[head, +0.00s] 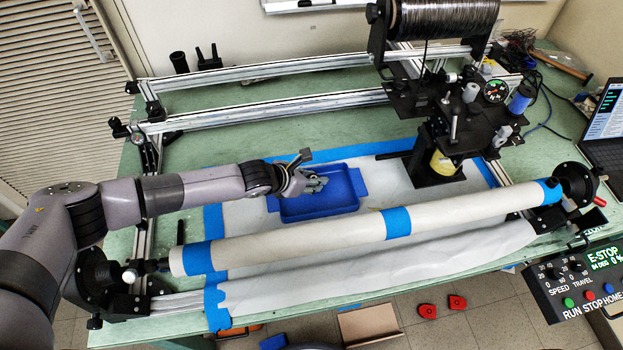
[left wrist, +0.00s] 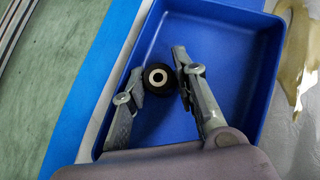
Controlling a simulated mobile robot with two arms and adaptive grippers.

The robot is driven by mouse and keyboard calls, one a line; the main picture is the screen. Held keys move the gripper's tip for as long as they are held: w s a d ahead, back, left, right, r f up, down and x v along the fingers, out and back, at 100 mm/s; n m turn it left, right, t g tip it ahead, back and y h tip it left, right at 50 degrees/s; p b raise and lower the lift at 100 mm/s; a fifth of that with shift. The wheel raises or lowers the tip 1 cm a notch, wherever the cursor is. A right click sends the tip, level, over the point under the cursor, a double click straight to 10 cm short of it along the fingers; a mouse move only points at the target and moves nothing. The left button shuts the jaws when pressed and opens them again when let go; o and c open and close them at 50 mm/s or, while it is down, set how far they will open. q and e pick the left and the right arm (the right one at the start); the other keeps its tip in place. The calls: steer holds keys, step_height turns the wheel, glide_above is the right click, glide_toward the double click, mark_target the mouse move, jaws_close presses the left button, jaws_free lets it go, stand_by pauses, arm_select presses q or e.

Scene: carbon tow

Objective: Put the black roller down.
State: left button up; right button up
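The black roller (left wrist: 156,79), short with a pale ring and a dark hole at its end, shows in the left wrist view between the fingers of my left gripper (left wrist: 160,65). In the head view my left gripper (head: 314,184) is over the blue tray (head: 345,208), and the roller cannot be made out there. My right gripper is not in view.
A long pale tube (head: 330,232) with blue tape bands runs across the front of the green bench (head: 240,148). A black stand with a spool (head: 435,18) and gauge is at the back right. Aluminium rails (head: 270,117) cross behind the tray. A control box (head: 580,275) is at right.

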arm_select(q)
steer(key=shift+s+a+f, duration=0.1)
steer(key=shift+s+f, duration=0.05)
steer(key=shift+f, duration=0.3)
steer(key=shift+s+a+f, duration=0.1)
steer(key=shift+f, duration=0.35)
steer(key=shift+r, duration=0.1)
steer(key=shift+w+a+r+p, duration=0.1)
steer(key=shift+r+p, duration=0.65)
steer(key=shift+p, duration=0.15)
steer(key=shift+a, duration=0.3)
steer(key=b+v, duration=0.2)
steer(key=v, duration=0.9)
steer(key=shift+d+r, duration=0.25)
steer(key=shift+r, duration=0.3)
